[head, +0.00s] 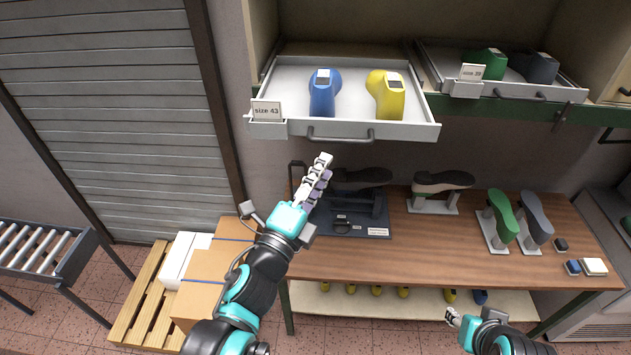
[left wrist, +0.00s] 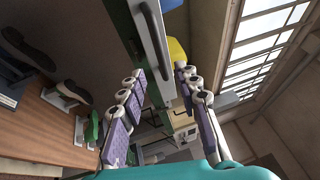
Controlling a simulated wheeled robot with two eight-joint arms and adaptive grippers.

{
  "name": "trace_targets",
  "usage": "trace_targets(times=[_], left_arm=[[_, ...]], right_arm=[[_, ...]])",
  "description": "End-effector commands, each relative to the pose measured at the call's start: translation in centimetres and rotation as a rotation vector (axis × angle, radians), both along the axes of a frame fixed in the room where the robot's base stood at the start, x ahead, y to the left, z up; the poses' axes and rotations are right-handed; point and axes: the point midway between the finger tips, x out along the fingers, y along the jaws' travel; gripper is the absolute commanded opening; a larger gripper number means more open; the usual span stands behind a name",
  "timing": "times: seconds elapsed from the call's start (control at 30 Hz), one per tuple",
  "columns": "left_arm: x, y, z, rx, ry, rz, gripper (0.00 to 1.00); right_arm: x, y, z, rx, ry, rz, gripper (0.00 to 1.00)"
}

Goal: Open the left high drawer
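The left high drawer (head: 405,131), labelled size 43, stands pulled out from the cabinet. A blue shoe last (head: 322,96) and a yellow shoe last (head: 388,98) stand in it. Its dark bar handle (head: 341,137) is on the front and also shows in the left wrist view (left wrist: 153,30). My left gripper (head: 320,172) is just below the handle, apart from it. In the left wrist view its fingers (left wrist: 160,78) are spread with nothing between them. My right gripper (head: 452,317) is low at the bottom right, away from the drawer; its finger opening is unclear.
A right drawer (head: 538,92) labelled size 39 holds a green and a dark last. A wooden workbench (head: 440,245) below carries a dark stand (head: 365,222) and shoe forms. Cardboard boxes (head: 218,262) on a pallet and a roller conveyor (head: 40,247) stand left.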

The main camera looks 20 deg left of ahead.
Motion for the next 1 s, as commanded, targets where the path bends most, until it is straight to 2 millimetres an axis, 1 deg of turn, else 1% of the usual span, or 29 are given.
trace_targets(times=[0.1,0.3,0.87,0.97,1.0], left_arm=[[-1.2,0.2,-0.2,0.0,-0.001,0.002,0.33],[-2.2,0.3,-0.4,0.0,0.0,0.001,0.33],[-2.4,0.3,-0.5,-0.002,0.001,0.001,0.33],[-2.2,0.7,-1.6,-0.029,0.012,0.012,0.33],[-2.1,1.1,-2.6,-0.058,0.024,0.025,0.33]], right_arm=[[0.0,0.0,0.0,0.0,0.0,0.0,0.4],[0.0,0.0,0.0,0.0,0.0,0.0,0.4],[0.0,0.0,0.0,0.0,0.0,0.0,0.4],[0.0,0.0,-1.0,0.0,0.0,0.0,0.4],[0.0,0.0,-1.8,0.0,0.0,0.0,0.4]])
